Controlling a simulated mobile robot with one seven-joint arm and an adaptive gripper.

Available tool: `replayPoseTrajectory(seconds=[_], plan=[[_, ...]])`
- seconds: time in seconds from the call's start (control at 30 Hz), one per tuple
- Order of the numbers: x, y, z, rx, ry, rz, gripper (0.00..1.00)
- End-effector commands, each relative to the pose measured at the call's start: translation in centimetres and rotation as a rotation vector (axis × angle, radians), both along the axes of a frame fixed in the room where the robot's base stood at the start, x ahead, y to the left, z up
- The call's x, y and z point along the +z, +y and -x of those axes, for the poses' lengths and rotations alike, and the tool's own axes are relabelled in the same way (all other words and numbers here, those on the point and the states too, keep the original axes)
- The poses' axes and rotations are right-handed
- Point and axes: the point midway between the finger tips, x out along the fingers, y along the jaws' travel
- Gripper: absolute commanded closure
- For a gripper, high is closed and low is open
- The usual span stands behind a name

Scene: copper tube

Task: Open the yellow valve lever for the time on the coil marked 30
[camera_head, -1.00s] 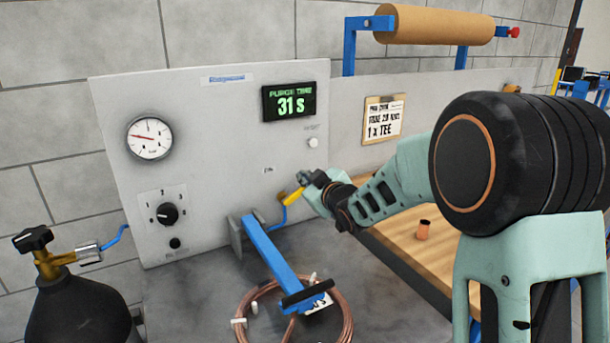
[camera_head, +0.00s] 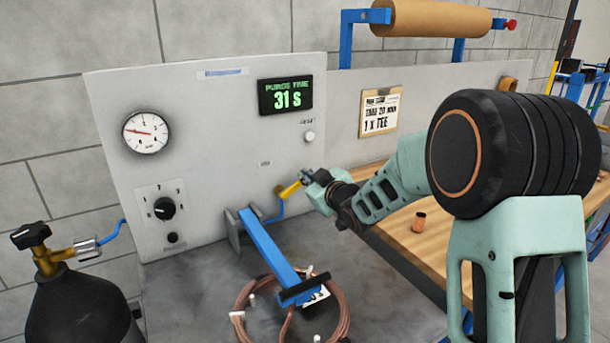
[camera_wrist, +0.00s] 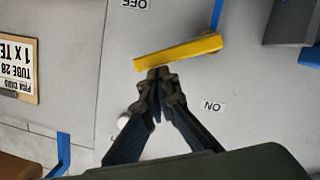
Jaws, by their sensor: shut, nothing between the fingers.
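The yellow valve lever (camera_head: 289,189) sits on the grey panel above a blue pipe; it also shows in the wrist view (camera_wrist: 180,52), lying nearly level between an OFF label (camera_wrist: 135,4) and an ON label (camera_wrist: 212,105). My gripper (camera_head: 308,177) is shut and empty, its fingertips close beside the lever; in the wrist view the tips (camera_wrist: 158,73) are just below its left part, on the ON label's side. I cannot tell if they touch. The purge timer (camera_head: 286,95) reads 31 S. The copper coil (camera_head: 240,318) lies on the bench; its tag is partly hidden and unreadable.
A gauge (camera_head: 146,132) and a dial (camera_head: 164,208) are on the panel's left. A small reset knob (camera_head: 310,137) is above the lever. A blue arm (camera_head: 268,247) reaches over the coil. A copper fitting (camera_head: 419,222) stands on the wooden bench. A gas cylinder (camera_head: 80,305) stands at left.

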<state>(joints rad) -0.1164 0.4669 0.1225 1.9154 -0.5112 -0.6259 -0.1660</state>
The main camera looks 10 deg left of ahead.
Motion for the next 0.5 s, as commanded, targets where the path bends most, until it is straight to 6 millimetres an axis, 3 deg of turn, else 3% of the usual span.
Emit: replayPoseTrajectory(seconds=[0.5], plan=[[-1.1, -1.2, -0.8, -0.004, 0.138, -0.178, 1.0]])
